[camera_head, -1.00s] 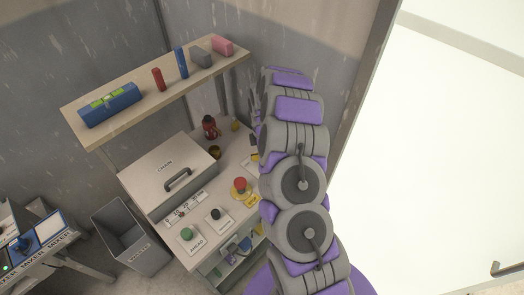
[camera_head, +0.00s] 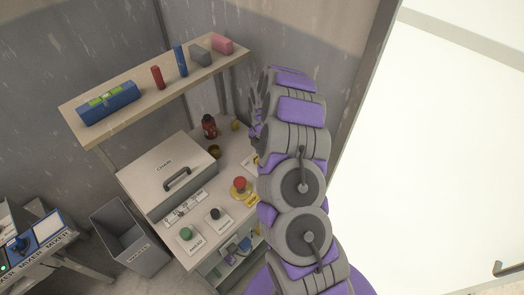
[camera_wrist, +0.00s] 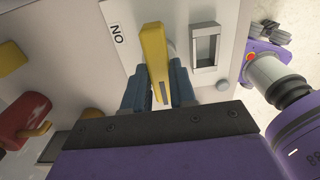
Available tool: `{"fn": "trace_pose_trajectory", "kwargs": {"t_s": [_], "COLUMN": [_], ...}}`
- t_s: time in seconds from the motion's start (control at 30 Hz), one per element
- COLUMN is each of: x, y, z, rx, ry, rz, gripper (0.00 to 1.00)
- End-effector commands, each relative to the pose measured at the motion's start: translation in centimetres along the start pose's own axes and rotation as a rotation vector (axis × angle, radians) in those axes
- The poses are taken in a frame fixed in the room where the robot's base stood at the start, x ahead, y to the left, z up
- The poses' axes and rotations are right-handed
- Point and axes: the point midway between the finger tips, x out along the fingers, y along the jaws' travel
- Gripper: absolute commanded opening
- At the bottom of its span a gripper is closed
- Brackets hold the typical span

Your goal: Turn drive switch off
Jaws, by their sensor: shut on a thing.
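The drive switch shows in the wrist view as a yellow lever (camera_wrist: 154,50) on a pale panel. An ON label (camera_wrist: 117,33), upside down in the picture, is beside the lever's upper end. My gripper (camera_wrist: 159,82) has its two blue-grey fingers on either side of the lever and is shut on it. No OFF label can be read. In the head view my arm covers the switch, and the lever cannot be made out there.
A grey frame (camera_wrist: 205,48) is right of the lever; a red object (camera_wrist: 25,117) is at left. In the head view, a red button (camera_head: 240,183), a green button (camera_head: 186,233) and a lidded box (camera_head: 165,170) are on the bench. A shelf (camera_head: 135,110) hangs above.

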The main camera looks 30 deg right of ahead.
Motion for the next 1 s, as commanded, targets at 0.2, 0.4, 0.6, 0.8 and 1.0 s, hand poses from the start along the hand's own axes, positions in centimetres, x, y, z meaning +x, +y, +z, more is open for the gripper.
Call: {"fn": "trace_pose_trajectory", "kwargs": {"t_s": [0.2,0.4,0.6,0.8,1.0], "x": [-0.27,-0.29,-0.20,-0.12,-0.53], "y": [0.30,0.32,0.21,0.11,0.09], "z": [0.22,0.23,0.15,0.08,0.06], "rx": [-0.011,-0.011,-0.010,-0.009,-0.008], "ry": [-0.008,-0.008,-0.006,-0.004,-0.003], "rz": [0.008,0.009,0.006,0.003,0.003], "gripper": [0.00,0.00,0.44,0.51,0.51]}}
